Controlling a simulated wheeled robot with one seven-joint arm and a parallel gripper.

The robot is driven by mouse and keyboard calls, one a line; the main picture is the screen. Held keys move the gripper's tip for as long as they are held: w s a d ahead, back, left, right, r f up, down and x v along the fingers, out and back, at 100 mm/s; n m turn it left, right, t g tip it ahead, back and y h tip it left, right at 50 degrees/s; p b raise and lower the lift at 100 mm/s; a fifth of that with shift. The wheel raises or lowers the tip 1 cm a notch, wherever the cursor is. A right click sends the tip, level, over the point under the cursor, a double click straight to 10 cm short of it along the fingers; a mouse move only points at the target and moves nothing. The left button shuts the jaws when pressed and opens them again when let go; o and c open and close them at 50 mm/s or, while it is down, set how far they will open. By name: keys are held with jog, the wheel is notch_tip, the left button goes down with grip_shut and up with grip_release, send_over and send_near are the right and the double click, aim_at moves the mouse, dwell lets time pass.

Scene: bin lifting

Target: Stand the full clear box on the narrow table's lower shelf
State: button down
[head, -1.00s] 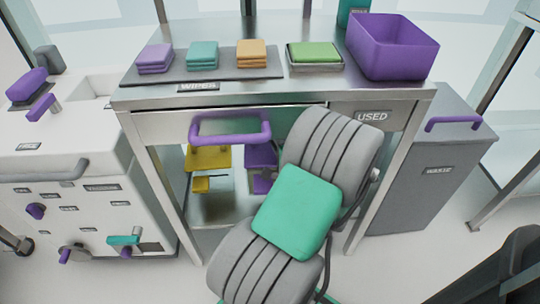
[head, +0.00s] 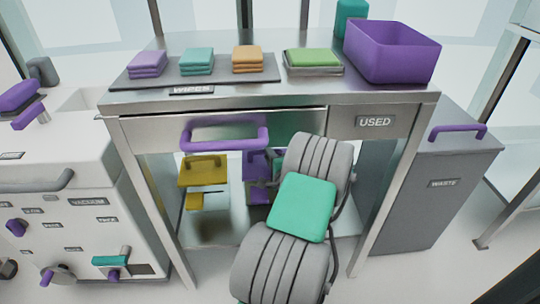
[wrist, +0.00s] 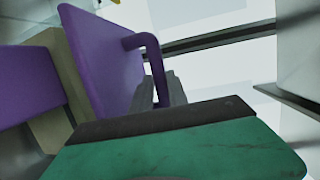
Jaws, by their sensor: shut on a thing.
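In the wrist view, my gripper (wrist: 165,92) shows as grey ribbed fingers beyond a green, dark-edged housing. It is shut at the lower end of a purple handle (wrist: 149,52) on a large purple panel (wrist: 92,62). In the head view my own arm covers most of the gripper, in front of the steel table (head: 270,100). Under its top stand a yellow container (head: 203,171) and, partly hidden beside my arm, a purple one (head: 257,165).
The tabletop holds a tray of folded wipes (head: 197,60), green cloths (head: 314,58) and an open purple bin (head: 392,50). A purple drawer handle (head: 225,136) sticks out in front. A grey waste bin (head: 440,205) stands right and a white cabinet (head: 60,210) left.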

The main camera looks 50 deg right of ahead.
jog(key=shift+d+f, duration=0.1)
jog(key=shift+f, duration=0.3)
jog(key=shift+r, duration=0.1)
jog(key=c, duration=1.8)
grip_release()
jog(key=shift+f, duration=0.25)
jog(key=o, duration=0.5)
jog(key=shift+r, duration=0.1)
